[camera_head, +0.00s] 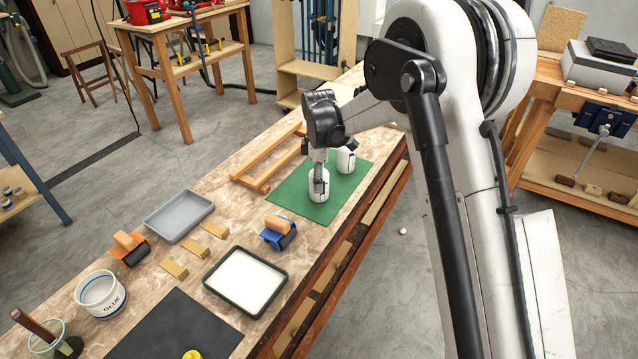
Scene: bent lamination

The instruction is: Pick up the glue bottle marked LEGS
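Two white bottles stand on the green mat (335,205) towards the far part of the bench. My gripper (319,180) points down at the nearer bottle (316,194) and covers its upper part. One finger shows in front of that bottle; whether the fingers close on it or only stand around it I cannot tell. The other bottle (346,161) stands just behind and to the right, apart from my gripper. Both bottles look upright. No marking LEGS can be read on either bottle.
A wooden frame (262,184) lies left of the mat. Nearer are a grey tray (179,215), a black tray with white contents (246,280), orange-handled rollers (279,232), wooden blocks, a GLUE tub (101,294) and a black mat (175,333). My arm reaches in from the right.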

